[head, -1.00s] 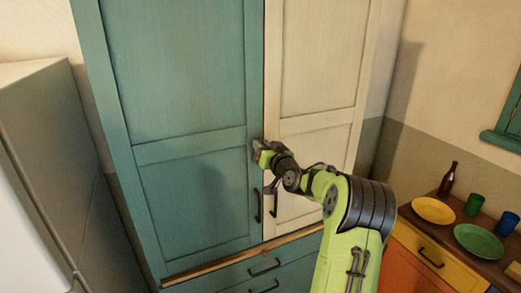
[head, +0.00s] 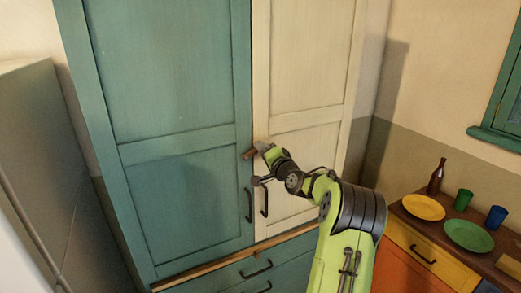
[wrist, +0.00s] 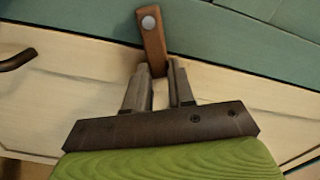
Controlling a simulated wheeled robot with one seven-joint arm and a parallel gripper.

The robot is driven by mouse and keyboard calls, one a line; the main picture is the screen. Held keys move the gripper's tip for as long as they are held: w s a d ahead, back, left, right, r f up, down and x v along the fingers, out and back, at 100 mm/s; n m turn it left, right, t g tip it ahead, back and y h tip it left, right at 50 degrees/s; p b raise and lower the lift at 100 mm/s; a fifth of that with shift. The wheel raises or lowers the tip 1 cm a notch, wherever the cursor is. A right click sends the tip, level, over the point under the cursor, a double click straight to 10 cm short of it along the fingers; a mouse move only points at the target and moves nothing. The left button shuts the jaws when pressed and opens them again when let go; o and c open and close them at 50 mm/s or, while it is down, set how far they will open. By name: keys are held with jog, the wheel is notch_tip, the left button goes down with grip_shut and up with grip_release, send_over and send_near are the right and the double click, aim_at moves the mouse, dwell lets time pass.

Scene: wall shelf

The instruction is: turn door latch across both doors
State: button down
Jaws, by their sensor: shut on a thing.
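The door latch (head: 249,154) is a short brown wooden bar. In the wrist view the latch (wrist: 151,40) has a silver pivot on the teal door (wrist: 80,12) and reaches over the seam onto the cream door (wrist: 240,95). My gripper (wrist: 160,76) is shut on its free end, with one finger on each side; that end is partly hidden between the fingers. In the head view my gripper (head: 262,150) is at the cream door's edge, just right of the seam. Both doors look closed.
Dark handles (head: 249,205) hang on both doors below my gripper. A wooden ledge (head: 200,270) and teal drawers are beneath. A side counter at right holds a yellow plate (head: 423,207), a green plate (head: 469,235), a bottle (head: 436,178) and cups. A pale cabinet stands at left.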

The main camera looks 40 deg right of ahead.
jog(key=shift+d+f+m, duration=0.1)
jog(key=shift+f+m, duration=0.3)
jog(key=shift+m, duration=0.45)
jog(key=shift+d+f+m, duration=0.1)
jog(key=shift+f+m, duration=0.3)
jog(key=shift+m, duration=0.45)
jog(key=c, duration=1)
grip_release()
jog(key=shift+s, duration=0.1)
jog(key=shift+o, duration=0.2)
jog(key=b+v, duration=0.4)
jog(key=v, duration=1.1)
jog(key=shift+s, duration=0.35)
jog(key=shift+a, duration=0.15)
